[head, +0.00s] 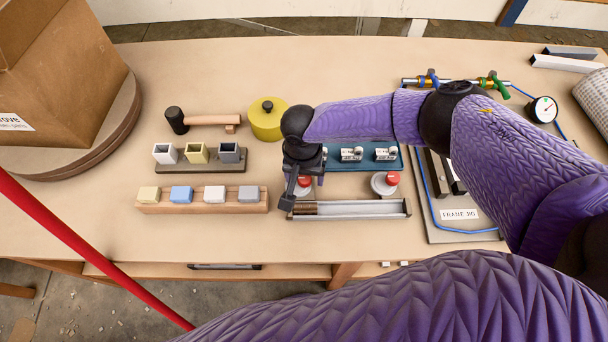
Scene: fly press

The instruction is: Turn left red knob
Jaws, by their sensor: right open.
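The left red knob (305,179) sits on a pale round base on the bench, and my right gripper partly covers it. My right gripper (299,190) reaches in from the right and points down at this knob. It is open; one dark finger shows at the knob's left side, and I cannot tell whether it touches. A second red knob (392,179) on a round pale base stands to the right, uncovered. My left gripper is not in view.
A metal channel tray (360,208) lies just in front of the knobs, and a blue panel (370,164) with white switches lies behind. Block racks stand left (170,206), the frame jig (460,228) right. A yellow pot (265,125) is behind left.

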